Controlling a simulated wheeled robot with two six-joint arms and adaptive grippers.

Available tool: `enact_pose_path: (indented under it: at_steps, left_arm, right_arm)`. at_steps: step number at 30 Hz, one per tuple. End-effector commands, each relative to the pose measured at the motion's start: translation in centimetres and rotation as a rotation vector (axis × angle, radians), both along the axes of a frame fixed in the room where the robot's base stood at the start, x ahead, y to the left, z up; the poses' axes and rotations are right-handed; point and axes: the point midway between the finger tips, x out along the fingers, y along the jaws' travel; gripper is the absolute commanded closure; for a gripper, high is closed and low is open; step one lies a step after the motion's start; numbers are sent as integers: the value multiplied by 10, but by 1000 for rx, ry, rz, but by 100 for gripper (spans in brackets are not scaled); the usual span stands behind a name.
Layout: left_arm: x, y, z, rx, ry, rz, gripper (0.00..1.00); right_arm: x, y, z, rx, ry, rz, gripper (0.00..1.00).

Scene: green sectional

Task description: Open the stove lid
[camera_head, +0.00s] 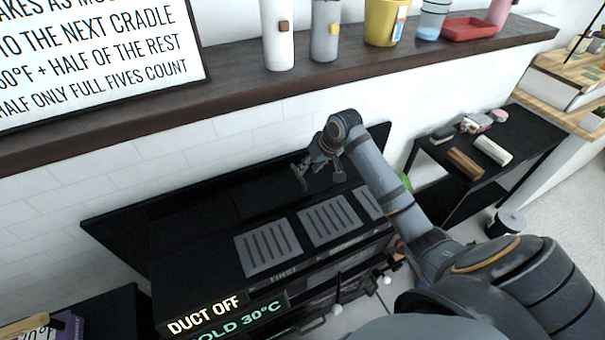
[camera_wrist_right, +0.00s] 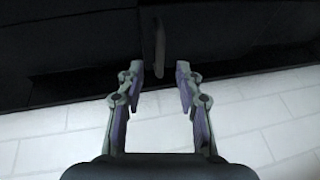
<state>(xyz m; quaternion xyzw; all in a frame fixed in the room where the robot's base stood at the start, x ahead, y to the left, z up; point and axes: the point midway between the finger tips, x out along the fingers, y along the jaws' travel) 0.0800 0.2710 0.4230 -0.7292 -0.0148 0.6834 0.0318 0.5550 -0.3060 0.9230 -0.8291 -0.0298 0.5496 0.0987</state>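The black stove (camera_head: 210,250) stands against the white brick wall, with pale slotted grates (camera_head: 269,247) showing on its top. A wide black panel (camera_head: 125,220), which looks like the lid, runs along its back; its exact angle is hard to tell. My right gripper (camera_head: 319,180) is over the back right of the stove, close to the panel. In the right wrist view my gripper (camera_wrist_right: 159,78) is open, fingers apart. A slim grey handle-like bar (camera_wrist_right: 160,45) on a black surface lies ahead, its lower end between the fingertips in the picture; contact is not clear. My left gripper is not visible.
A dark shelf (camera_head: 130,119) above the stove carries bottles, a yellow cup (camera_head: 384,22) and a red tray (camera_head: 468,29). A black side table (camera_head: 520,130) with small items stands to the right. Signs (camera_head: 205,315) stand at the stove's front left.

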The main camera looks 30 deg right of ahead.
Motion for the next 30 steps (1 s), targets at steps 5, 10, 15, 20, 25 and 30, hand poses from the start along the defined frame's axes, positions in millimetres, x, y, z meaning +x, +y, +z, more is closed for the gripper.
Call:
enact_pose_path:
  at_steps: [5, 10, 15, 20, 25, 30]
  left_arm:
    - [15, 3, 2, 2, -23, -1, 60]
    - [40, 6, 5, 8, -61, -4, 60]
    - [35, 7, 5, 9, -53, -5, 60]
    - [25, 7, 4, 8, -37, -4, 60]
    - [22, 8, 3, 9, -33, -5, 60]
    - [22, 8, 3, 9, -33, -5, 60]
  right_arm:
    - [14, 7, -32, 2, 2, 0, 64]
    - [22, 9, -50, 0, 0, 0, 64]
    - [23, 10, -54, -1, -1, 2, 64]
    - [23, 10, -54, -2, -1, 1, 66]
    - [23, 10, -54, -1, -1, 0, 89]
    - [23, 10, -54, -1, -1, 0, 100]
